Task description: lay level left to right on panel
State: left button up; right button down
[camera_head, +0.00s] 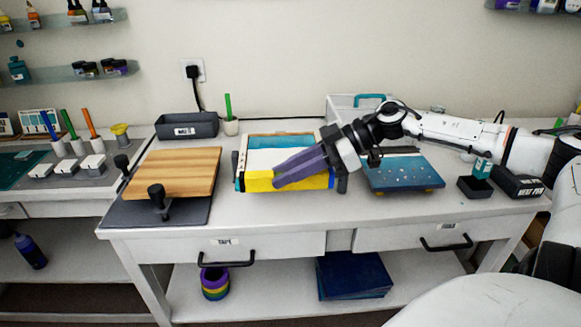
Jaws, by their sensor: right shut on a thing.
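The wooden panel (175,172) lies flat on a dark base (155,212) with black knobs, at the left of the white workbench. My right gripper (277,179) reaches in from the right, its long purple fingers pointing left and down over a shallow box (240,170) at the middle. Its fingertips are shut at a yellow bar (258,183), which looks like the level, along the box's front side. The fingers cover part of the bar, and I cannot tell whether it touches the box. No level lies on the panel. My left gripper is not in view.
A grey bin (188,125) and a cup with a green pen (231,126) stand behind. A blue speckled slab (402,172) is right of the box, beside small black boxes (475,187). The narrow bench gap between panel and box is clear.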

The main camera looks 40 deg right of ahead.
jog(key=s+a+f, duration=0.1)
jog(key=s+a, duration=0.2)
jog(key=a, duration=0.6)
jog(key=s+a+f, duration=0.1)
jog(key=s+a, duration=0.3)
jog(key=a, duration=0.5)
jog(key=shift+s+a+f+n+g+y, duration=0.25)
jog(key=shift+a+f+n+g+y, duration=0.05)
jog(key=shift+f+g, duration=0.1)
